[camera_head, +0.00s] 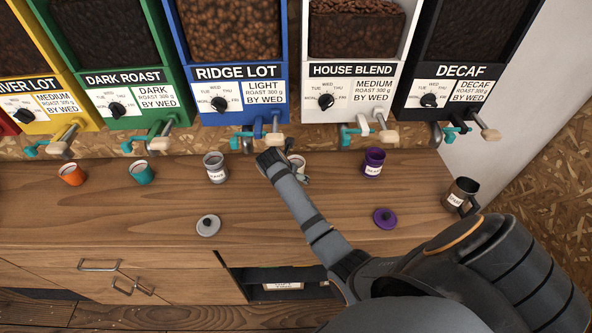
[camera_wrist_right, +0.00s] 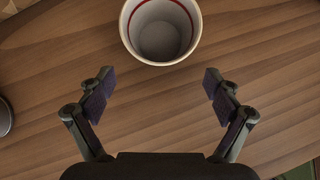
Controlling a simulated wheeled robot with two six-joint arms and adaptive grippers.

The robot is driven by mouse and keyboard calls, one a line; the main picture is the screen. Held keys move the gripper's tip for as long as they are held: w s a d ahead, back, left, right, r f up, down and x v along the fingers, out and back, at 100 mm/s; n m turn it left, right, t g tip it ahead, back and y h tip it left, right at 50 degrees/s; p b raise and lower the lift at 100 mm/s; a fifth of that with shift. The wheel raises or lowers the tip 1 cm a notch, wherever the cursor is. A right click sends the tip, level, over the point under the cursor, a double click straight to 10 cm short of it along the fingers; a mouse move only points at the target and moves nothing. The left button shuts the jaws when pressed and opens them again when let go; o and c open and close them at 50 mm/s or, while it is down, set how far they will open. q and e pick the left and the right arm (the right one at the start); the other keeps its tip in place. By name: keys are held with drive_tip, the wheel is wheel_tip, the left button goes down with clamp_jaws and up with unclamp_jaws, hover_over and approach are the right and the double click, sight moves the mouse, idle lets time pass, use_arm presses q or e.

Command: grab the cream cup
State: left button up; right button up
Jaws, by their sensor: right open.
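The cream cup (camera_head: 299,162) stands on the wooden counter below the dispensers, mostly hidden behind my right gripper in the head view. In the right wrist view the cup (camera_wrist_right: 160,38) is at the top centre, open side up, with a red ring inside and no contents that I can see. My right gripper (camera_head: 272,158) reaches over the counter beside the cup. In the wrist view its two fingers (camera_wrist_right: 160,84) are spread apart with bare wood between them. The cup is just beyond the fingertips, not between them. My left gripper is not in view.
A grey labelled canister (camera_head: 215,167) stands left of my gripper, a purple canister (camera_head: 373,162) right. Teal (camera_head: 142,172) and orange (camera_head: 71,174) cups stand further left, a dark mug (camera_head: 460,194) far right. Grey (camera_head: 208,225) and purple (camera_head: 385,217) lids lie nearer. Dispenser spouts overhang behind.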

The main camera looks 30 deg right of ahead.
sight(300, 162)
drive_tip(key=shift+w+d+r, duration=0.1)
drive_tip(key=shift+r, duration=0.1)
drive_tip(key=shift+w+d+r+p, duration=0.2)
drive_tip(key=shift+w+d+p, duration=0.15)
drive_tip(key=shift+d, duration=0.2)
drive_tip(key=w+d, duration=0.1)
drive_tip(key=w+d+f, duration=0.1)
drive_tip(key=shift+d+f+p, duration=0.15)
drive_tip(key=shift+d+p, duration=0.25)
drive_tip(key=shift+w+d+f, duration=0.1)
drive_tip(key=shift+w+f, duration=0.05)
drive_tip(key=shift+f, duration=0.05)
drive_tip(key=shift+r, duration=0.1)
drive_tip(key=shift+a, duration=0.2)
drive_tip(key=shift+c, duration=1)
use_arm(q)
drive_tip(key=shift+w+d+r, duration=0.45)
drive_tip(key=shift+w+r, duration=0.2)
use_arm(e)
drive_tip(key=c, duration=1.1)
